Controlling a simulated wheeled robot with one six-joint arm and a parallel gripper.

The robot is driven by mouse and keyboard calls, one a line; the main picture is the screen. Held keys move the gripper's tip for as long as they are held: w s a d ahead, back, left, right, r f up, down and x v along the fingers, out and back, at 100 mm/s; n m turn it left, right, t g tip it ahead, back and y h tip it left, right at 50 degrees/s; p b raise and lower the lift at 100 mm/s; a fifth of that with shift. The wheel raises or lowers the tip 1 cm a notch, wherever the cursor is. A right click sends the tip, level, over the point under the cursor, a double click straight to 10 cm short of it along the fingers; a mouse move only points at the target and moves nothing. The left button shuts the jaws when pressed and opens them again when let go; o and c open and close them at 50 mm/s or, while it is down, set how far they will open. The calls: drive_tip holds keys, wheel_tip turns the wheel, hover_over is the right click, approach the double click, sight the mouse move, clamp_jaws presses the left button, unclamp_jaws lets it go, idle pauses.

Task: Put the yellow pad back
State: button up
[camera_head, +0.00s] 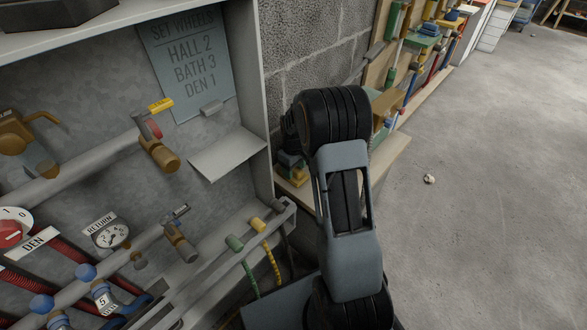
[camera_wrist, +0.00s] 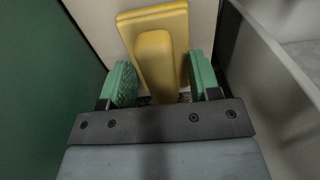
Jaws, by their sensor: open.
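The yellow pad (camera_wrist: 153,58) shows in the wrist view, a flat plate with a raised bar-like block on it, against a pale surface. My gripper (camera_wrist: 161,80) has its two green-padded fingers apart, one on each side of the raised block. A gap shows at the left finger; I cannot tell whether the right finger touches the block. The pad's lower end is hidden behind the gripper body. In the head view my arm stands in the middle and my gripper is out of sight, and I cannot make out the pad there.
In the wrist view a dark green wall (camera_wrist: 40,80) is close on the left and a grey panel (camera_wrist: 275,75) on the right. The head view shows a valve cabinet (camera_head: 255,90) with a "SET WHEELS" card (camera_head: 188,60), a tool rack (camera_head: 400,60), and open floor (camera_head: 490,180) to the right.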

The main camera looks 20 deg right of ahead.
wheel_tip(320, 180, up, 12)
drive_tip(key=p, duration=0.4)
drive_tip(key=shift+f, duration=0.1)
idle(0.4)
